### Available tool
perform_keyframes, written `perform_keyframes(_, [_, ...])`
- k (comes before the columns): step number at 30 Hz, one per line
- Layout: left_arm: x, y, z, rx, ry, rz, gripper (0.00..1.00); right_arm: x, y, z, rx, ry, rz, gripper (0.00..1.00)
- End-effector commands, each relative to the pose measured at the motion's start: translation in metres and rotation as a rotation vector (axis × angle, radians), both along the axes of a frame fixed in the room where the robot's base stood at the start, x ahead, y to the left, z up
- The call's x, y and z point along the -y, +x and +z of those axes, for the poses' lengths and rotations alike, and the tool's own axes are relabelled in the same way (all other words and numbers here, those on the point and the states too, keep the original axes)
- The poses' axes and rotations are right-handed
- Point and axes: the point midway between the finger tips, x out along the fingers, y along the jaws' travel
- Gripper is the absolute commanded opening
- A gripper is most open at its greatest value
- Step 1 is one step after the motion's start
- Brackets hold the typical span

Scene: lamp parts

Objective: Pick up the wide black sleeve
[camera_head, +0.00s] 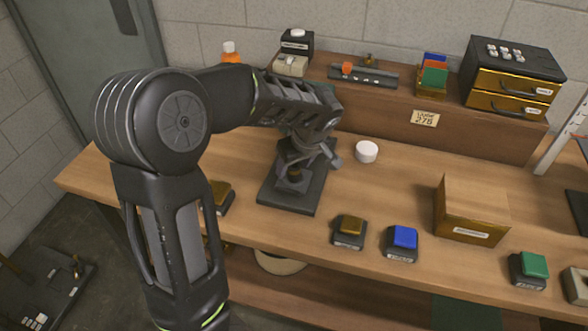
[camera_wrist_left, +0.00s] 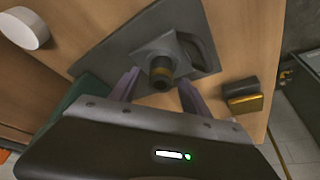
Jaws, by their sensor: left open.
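In the left wrist view, a dark round sleeve-like piece (camera_wrist_left: 161,78) with a brass band stands upright on a square grey plate (camera_wrist_left: 182,48). I take it for the wide black sleeve. The plate lies on a dark board (camera_wrist_left: 125,48), which in the head view (camera_head: 272,192) is near the middle of the table. My left gripper (camera_wrist_left: 157,92) is open, with one finger on each side of the piece and visible gaps between. In the head view the left gripper (camera_head: 308,152) is above the board and partly hides the piece. My right gripper is out of view.
A white round cap (camera_head: 366,151) stands right of the board. Brass (camera_head: 350,227), blue (camera_head: 403,238) and green (camera_head: 533,265) blocks on dark holders line the front edge. A wooden box (camera_head: 468,214) stands at the right. A raised shelf (camera_head: 390,104) runs along the back.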

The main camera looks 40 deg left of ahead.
Motion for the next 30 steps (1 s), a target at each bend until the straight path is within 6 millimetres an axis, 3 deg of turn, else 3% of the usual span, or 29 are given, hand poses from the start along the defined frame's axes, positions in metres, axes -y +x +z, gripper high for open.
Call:
perform_keyframes(20, [-0.0019,0.0009,-0.0049,0.001,-0.001,0.001,0.54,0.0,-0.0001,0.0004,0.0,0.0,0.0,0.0])
perform_keyframes(30, [-0.0019,0.0009,-0.0048,0.001,-0.001,0.001,0.26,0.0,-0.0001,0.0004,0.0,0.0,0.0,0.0])
